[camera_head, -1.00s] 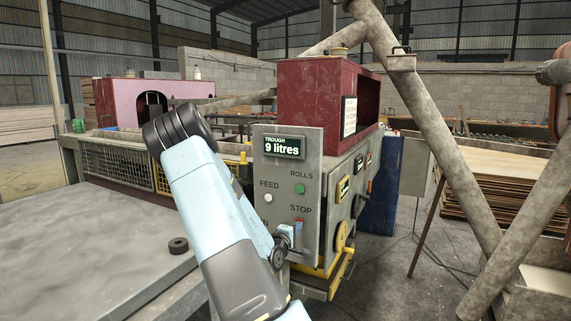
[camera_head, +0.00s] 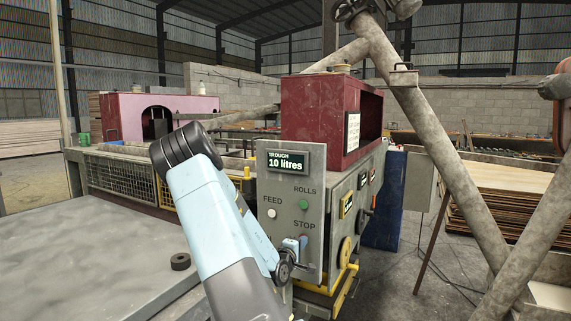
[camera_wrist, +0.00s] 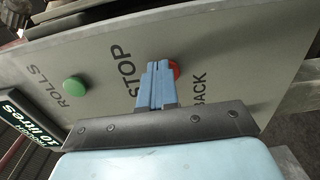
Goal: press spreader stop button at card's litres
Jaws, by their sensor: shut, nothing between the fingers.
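The grey control panel (camera_head: 285,248) carries a trough display (camera_head: 286,162) reading 10 litres. The red stop button (camera_wrist: 175,70) shows beside the word STOP in the wrist view, partly covered by my fingertips. In the head view, my gripper (camera_head: 303,241) hides it, just below STOP. My gripper's blue fingers (camera_wrist: 157,82) are shut and empty, with their tips at the button; I cannot tell whether they press it. A white card (camera_head: 352,132) is on the dark red housing; its writing is too small to read.
A green ROLLS button (camera_head: 304,205) and a white FEED button (camera_head: 271,213) sit on the same panel. Another label, partly readable as BACK, is near my fingers.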

